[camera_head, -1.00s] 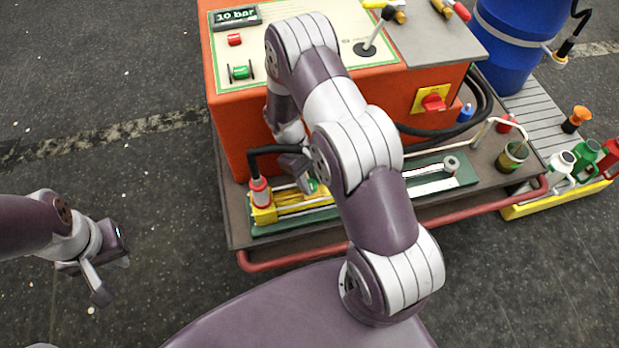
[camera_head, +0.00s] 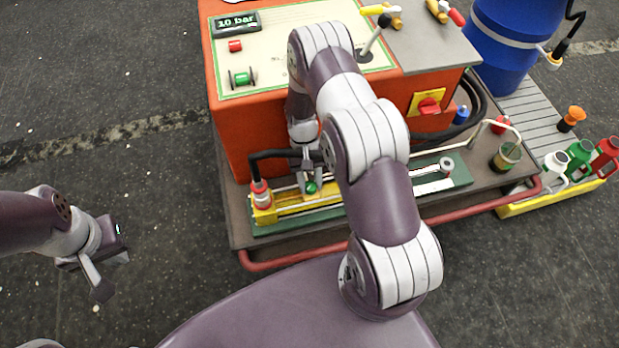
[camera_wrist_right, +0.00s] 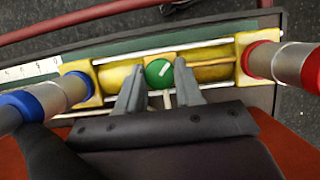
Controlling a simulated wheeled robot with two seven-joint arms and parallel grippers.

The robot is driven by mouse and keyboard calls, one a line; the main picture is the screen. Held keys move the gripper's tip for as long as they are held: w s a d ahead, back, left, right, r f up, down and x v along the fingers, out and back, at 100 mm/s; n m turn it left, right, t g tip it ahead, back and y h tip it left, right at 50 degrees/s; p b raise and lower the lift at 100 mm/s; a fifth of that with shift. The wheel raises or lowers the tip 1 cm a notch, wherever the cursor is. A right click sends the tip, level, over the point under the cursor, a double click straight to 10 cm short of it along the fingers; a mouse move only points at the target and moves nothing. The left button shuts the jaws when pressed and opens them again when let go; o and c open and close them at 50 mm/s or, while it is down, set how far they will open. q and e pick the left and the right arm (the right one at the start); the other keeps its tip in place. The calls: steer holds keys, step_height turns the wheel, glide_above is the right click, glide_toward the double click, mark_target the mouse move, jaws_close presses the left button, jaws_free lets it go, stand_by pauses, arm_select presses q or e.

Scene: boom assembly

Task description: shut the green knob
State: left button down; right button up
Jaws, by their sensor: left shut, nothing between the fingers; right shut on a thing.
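The small round green knob (camera_head: 311,187) sits on the yellow cylinder body (camera_head: 290,206) on the green base plate. In the right wrist view the knob (camera_wrist_right: 158,73) shows from above, with a short white mark lying slanted across its top. My right gripper (camera_head: 310,186) points down at it. In the right wrist view its two fingers (camera_wrist_right: 160,88) stand on either side of the knob, shut on it. My left gripper (camera_head: 112,276) is shut and empty, over the floor at the left, well away from the machine.
A hose with a red collar (camera_wrist_right: 260,62) and one with a blue collar (camera_wrist_right: 24,106) join the yellow body's ends, close beside my right gripper. The orange cabinet (camera_head: 290,115) stands behind. A red rail (camera_head: 300,260) runs along the front edge.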

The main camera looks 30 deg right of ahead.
mark_target(310, 183)
steer(key=shift+w+m, duration=0.1)
steer(key=shift+m, duration=0.5)
steer(key=o, duration=1)
steer(key=shift+o, duration=0.2)
steer(key=shift+r, duration=0.1)
step_height(310, 183, up, 4)
steer(key=shift+r+p, duration=0.25)
steer(key=shift+p, duration=0.55)
steer(key=s+d+r+p, duration=0.2)
steer(key=s+d+r, duration=0.3)
steer(key=s, duration=0.5)
steer(key=shift+s+d+r, duration=0.2)
steer(key=shift+s+r, duration=0.05)
steer(key=shift+r, duration=0.4)
